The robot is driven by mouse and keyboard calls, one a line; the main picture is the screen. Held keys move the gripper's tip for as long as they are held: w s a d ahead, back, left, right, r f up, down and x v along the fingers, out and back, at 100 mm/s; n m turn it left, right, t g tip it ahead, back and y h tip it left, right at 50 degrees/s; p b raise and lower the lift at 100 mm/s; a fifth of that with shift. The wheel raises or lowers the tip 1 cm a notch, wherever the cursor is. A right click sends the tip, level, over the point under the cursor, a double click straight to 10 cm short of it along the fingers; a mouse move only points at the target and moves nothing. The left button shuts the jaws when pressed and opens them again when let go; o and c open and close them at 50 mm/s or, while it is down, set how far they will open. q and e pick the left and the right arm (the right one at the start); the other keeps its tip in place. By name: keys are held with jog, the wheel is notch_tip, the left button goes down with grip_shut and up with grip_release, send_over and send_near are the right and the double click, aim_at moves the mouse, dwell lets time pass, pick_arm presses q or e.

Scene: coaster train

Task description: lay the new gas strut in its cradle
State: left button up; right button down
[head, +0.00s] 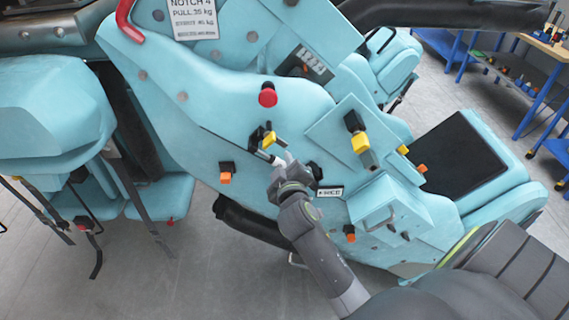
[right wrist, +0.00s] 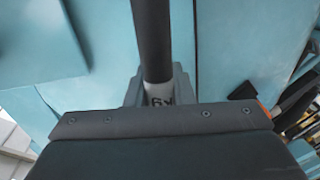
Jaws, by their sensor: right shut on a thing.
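My right gripper (head: 285,172) is shut on the gas strut, close against the side of the teal coaster car. In the right wrist view the strut (right wrist: 152,40) is a dark rod with a pale band marked "kg", running up from between the fingers. In the head view only a short pale piece of it (head: 277,160) shows by the fingertips; the gripper hides the rest. A black and yellow fitting (head: 268,139) sits just above the gripper, and a black fitting (head: 315,172) lies to its right. I cannot tell which fittings form the cradle. My left gripper is out of view.
The teal car side (head: 235,105) carries a red knob (head: 267,95), orange-tabbed fittings (head: 226,177) and another black and yellow fitting (head: 358,140) close around the gripper. Seats with hanging straps stand at left. Blue benches (head: 535,95) stand at far right.

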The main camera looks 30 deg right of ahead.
jog(key=shift+x, duration=0.8)
dwell(0.4)
jog(key=c, duration=1.7)
grip_release()
jog(key=shift+d+r, duration=0.1)
jog(key=shift+r, duration=0.05)
jog(key=o, duration=0.5)
jog(key=shift+r, duration=0.1)
jog(key=shift+o, duration=0.2)
